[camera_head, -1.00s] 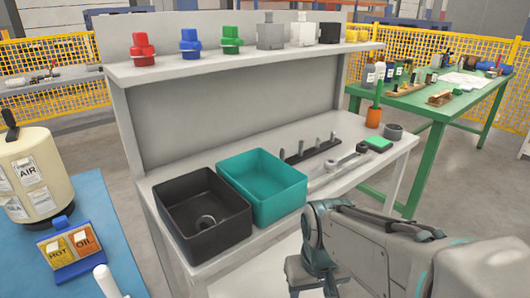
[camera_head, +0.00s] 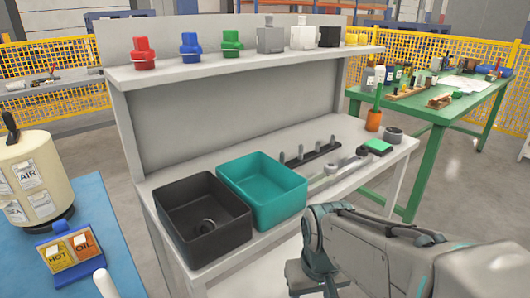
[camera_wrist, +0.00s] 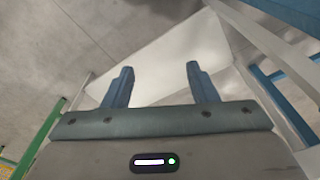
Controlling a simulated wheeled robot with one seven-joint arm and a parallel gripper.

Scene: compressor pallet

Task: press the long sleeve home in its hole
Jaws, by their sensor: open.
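I cannot pick out the long sleeve or its hole for certain in either view. A dark strip (camera_head: 312,155) with several upright grey pegs stands on the workbench, and a short grey ring-shaped part (camera_head: 393,134) stands at the bench's right end. A small grey ring (camera_head: 208,224) lies in the black bin. My gripper (camera_wrist: 160,80) is open and empty in the wrist view, its two blue-grey fingers apart over a pale panel and grey floor. In the head view my arm is at the lower right, in front of the bench, and the fingers are not clearly visible.
The black bin (camera_head: 203,240) and teal bin (camera_head: 262,218) stand at the bench's left front. A spanner-like tool (camera_head: 345,162) and an orange cup (camera_head: 373,120) are to the right. A shelf (camera_head: 240,62) with coloured parts spans above. A green table (camera_head: 440,103) stands behind right.

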